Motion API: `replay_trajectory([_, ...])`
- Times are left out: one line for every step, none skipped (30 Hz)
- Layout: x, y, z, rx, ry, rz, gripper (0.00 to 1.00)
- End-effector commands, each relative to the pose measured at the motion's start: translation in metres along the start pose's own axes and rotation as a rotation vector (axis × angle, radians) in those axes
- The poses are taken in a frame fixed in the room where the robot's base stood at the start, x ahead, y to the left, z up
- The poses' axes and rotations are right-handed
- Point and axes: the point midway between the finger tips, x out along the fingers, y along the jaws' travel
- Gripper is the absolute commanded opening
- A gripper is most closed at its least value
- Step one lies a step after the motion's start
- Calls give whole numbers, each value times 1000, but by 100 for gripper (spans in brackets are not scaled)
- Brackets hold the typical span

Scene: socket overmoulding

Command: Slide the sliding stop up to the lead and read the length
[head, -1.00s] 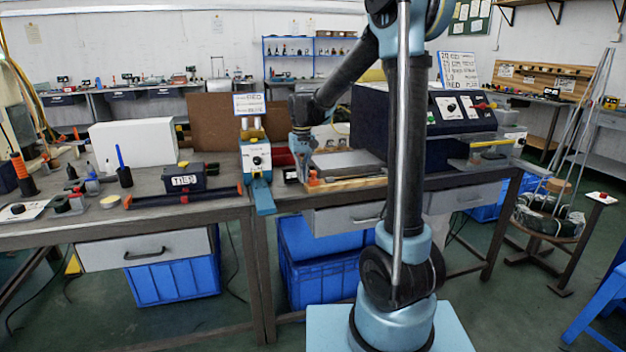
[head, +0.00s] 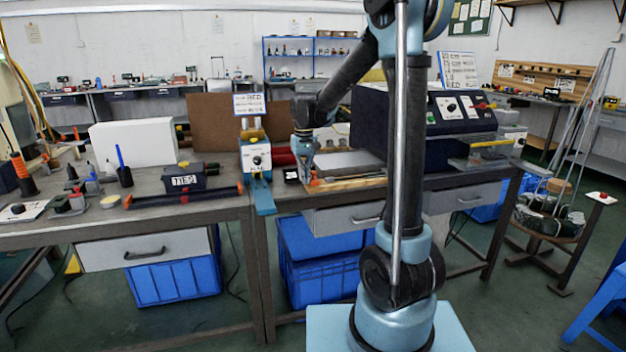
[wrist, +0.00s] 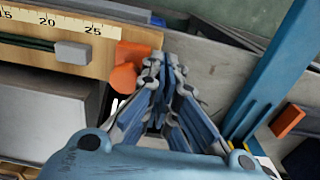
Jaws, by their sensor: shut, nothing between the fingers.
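In the wrist view a wooden measuring board with a scale (wrist: 60,25) marked 15, 20 and 25 runs along the upper left. A dark green lead (wrist: 28,42) lies along it and ends in a grey block (wrist: 73,52) below about 20 to 25. The orange sliding stop (wrist: 126,76) is just right of this block, with a small gap. My gripper (wrist: 165,68) is shut and empty, its tips close to the stop's right side; contact is unclear. In the head view my gripper (head: 305,176) is low over the left end of the board (head: 350,183).
A blue upright device (head: 256,160) stands left of the board; its blue bar (wrist: 270,75) crosses the wrist view's right side. A dark machine (head: 430,115) stands behind right. A black box marked TIES (head: 183,180) is on the left bench.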

Motion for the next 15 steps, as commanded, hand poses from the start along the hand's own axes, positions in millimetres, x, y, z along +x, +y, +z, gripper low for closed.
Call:
replay_trajectory([0,2,0,0,0,0,0])
replay_trajectory([0,2,0,0,0,0,0])
replay_trajectory([0,3,0,0,0,0,0])
replay_trajectory([0,4,0,0,0,0,0])
replay_trajectory([0,5,0,1,0,0,0])
replay_trajectory([0,6,0,1,0,0,0])
replay_trajectory([0,7,0,1,0,0,0])
replay_trajectory([0,8,0,1,0,0,0])
replay_trajectory([0,9,0,1,0,0,0])
replay_trajectory([0,10,0,1,0,0,0])
replay_trajectory([0,11,0,2,0,0,0])
replay_trajectory([0,12,0,2,0,0,0])
replay_trajectory([0,13,0,2,0,0,0])
replay_trajectory([0,14,0,2,0,0,0])
replay_trajectory([0,15,0,1,0,0,0])
